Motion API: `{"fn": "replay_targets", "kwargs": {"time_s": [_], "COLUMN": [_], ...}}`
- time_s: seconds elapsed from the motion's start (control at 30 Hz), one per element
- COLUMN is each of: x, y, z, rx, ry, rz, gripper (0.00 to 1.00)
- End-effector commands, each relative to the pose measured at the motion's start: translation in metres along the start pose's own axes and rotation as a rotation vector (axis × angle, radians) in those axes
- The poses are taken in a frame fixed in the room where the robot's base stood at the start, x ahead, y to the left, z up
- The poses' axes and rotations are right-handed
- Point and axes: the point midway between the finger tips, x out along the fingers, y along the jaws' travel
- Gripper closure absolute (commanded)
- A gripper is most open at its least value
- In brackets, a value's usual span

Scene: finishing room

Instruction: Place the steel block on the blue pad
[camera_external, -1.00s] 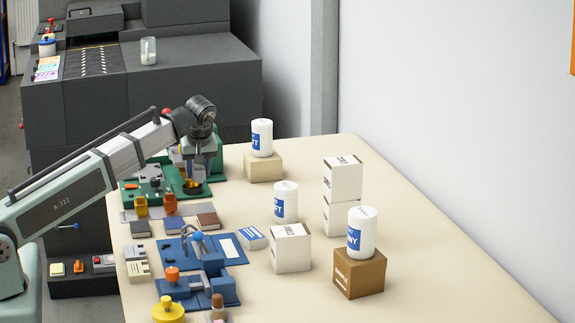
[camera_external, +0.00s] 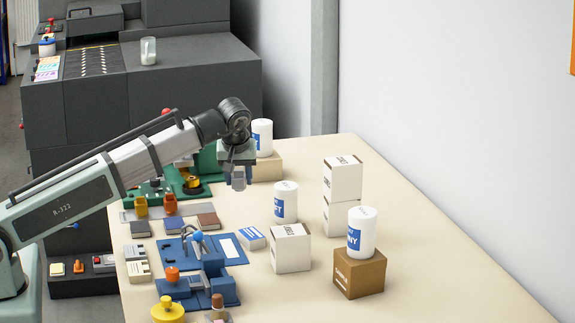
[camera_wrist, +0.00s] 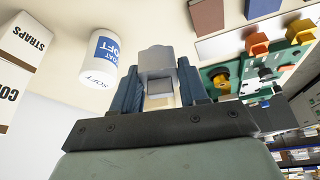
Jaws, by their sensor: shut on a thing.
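My gripper (camera_external: 238,166) is in the air over the far part of the table. It is shut on a pale grey steel block (camera_external: 238,184), which hangs below the jaws. In the wrist view the block (camera_wrist: 157,60) sits between the two dark blue fingers of my gripper (camera_wrist: 158,88). The blue pad (camera_external: 171,223), small and dark, lies in a row between a grey pad and a brown pad, left of and nearer than my gripper. In the wrist view the blue pad (camera_wrist: 262,8) is at the top edge, partly cut off.
A green fixture (camera_external: 205,163) stands left of my gripper, and a blue press (camera_external: 205,262) stands nearer. A white canister on a box (camera_external: 264,167) is close behind my gripper. Another canister (camera_external: 285,202) and white boxes (camera_external: 291,248) stand right. The brown pad (camera_external: 207,220) borders the row.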

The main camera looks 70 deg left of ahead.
Motion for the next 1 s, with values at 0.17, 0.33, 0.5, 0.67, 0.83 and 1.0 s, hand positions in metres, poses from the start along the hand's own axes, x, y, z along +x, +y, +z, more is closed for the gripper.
{"fn": "replay_targets", "kwargs": {"time_s": [0.17,0.33,0.5,0.67,0.83,1.0], "x": [-0.021,-0.034,-0.033,-0.019,0.005,0.021], "y": [0.024,0.035,0.031,0.03,0.029,0.029], "z": [0.034,0.052,0.057,0.064,0.074,0.08], "rx": [0.059,0.093,0.123,0.128,0.128,0.126], "ry": [0.001,0.0,-0.012,-0.012,-0.013,-0.012], "rz": [0.031,0.047,0.03,0.029,0.028,0.03], "gripper": [0.96,0.96,0.96,0.96,0.96,0.96]}}
